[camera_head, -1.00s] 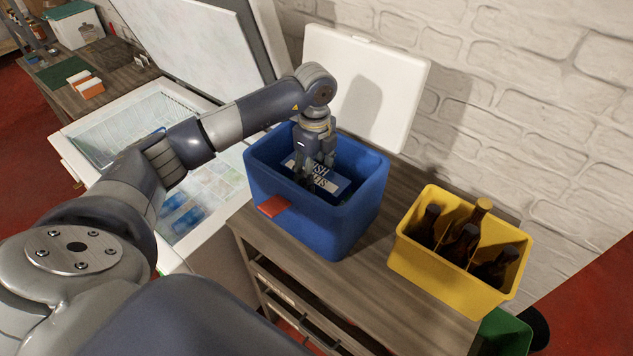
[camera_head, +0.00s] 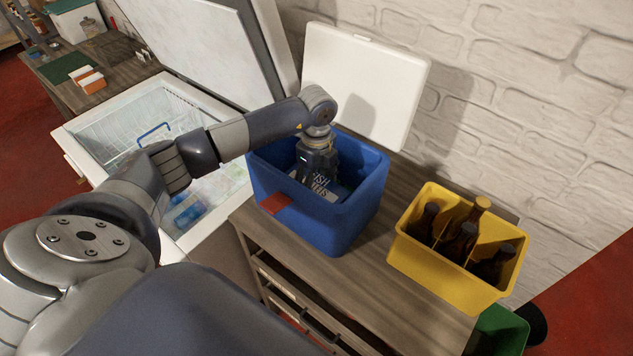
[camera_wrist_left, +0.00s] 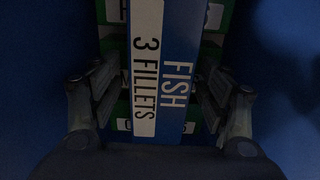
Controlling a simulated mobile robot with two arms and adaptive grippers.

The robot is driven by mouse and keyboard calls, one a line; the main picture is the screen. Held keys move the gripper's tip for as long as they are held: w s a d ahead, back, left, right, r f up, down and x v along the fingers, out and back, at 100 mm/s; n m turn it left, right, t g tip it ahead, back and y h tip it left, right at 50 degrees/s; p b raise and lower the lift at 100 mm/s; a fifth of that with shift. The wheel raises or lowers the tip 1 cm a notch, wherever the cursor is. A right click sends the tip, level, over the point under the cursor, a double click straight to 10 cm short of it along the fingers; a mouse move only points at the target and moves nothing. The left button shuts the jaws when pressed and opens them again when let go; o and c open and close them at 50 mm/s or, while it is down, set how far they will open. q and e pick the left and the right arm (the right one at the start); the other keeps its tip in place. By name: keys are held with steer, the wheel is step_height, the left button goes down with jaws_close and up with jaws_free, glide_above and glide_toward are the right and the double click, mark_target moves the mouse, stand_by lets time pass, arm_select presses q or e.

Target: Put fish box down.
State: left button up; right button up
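The fish box (camera_head: 321,187), blue with a white band, is inside the blue cooler box (camera_head: 345,225). In the left wrist view the fish box (camera_wrist_left: 163,65) reads "FISH 3 FILLETS" and lies above green packages (camera_wrist_left: 114,117). My left gripper (camera_head: 318,176) reaches down into the cooler over the fish box and partly hides it. In the left wrist view the fingers of this gripper (camera_wrist_left: 160,85) stand apart on both sides of the fish box, with visible gaps. It looks open. My right gripper is not in view.
The cooler stands on a wooden cabinet (camera_head: 375,285), its white lid (camera_head: 365,85) behind it. A yellow crate (camera_head: 445,264) with brown bottles is to the right. An open chest freezer (camera_head: 85,150) is to the left. A brick wall closes off the back.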

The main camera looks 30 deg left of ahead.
mark_target(317, 182)
arm_select(q)
steer(key=shift+r, duration=0.1)
steer(key=shift+w+r, duration=0.1)
steer(key=shift+r, duration=0.1)
step_height(317, 182, up, 12)
steer(key=b, duration=0.4)
steer(key=shift+f, duration=0.15)
